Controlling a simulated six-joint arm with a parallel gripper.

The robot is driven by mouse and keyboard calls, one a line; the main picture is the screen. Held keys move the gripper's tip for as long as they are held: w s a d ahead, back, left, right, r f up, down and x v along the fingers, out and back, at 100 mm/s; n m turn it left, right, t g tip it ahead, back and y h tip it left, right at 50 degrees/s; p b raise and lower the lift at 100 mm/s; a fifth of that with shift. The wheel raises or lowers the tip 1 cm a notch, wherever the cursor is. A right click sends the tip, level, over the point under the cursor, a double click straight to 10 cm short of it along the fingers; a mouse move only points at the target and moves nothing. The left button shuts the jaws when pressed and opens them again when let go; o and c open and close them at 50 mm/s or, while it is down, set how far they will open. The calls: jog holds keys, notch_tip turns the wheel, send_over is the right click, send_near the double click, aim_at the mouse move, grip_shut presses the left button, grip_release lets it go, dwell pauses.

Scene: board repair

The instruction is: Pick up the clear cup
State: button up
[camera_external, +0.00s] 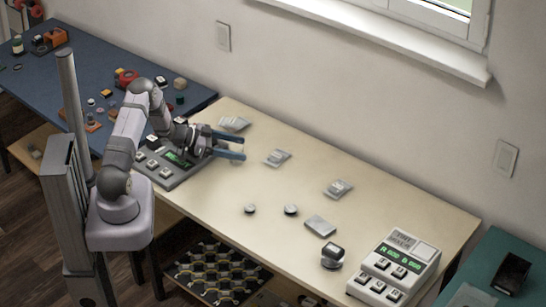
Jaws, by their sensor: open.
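My gripper (236,146) is over the left part of the pale table (300,178), to the right of a grey keypad device. Its two blue-grey fingers point right and are spread apart. Nothing is clearly visible between them. I cannot make out a clear cup for certain. A faint pale shape seems to be near the fingertips, but it is too small to identify.
Pale packet-like items (277,157) (338,188) lie on the table. Two small round pieces (250,209) (291,210), a grey flat box (320,226) and a round metallic object (332,256) are nearer the front. Keypad devices (165,165) (395,268) stand at both ends.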

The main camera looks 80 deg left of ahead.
jog(key=c, duration=1.1)
jog(key=shift+r, duration=0.1)
notch_tip(320, 180, up, 10)
jog(key=shift+b, duration=0.3)
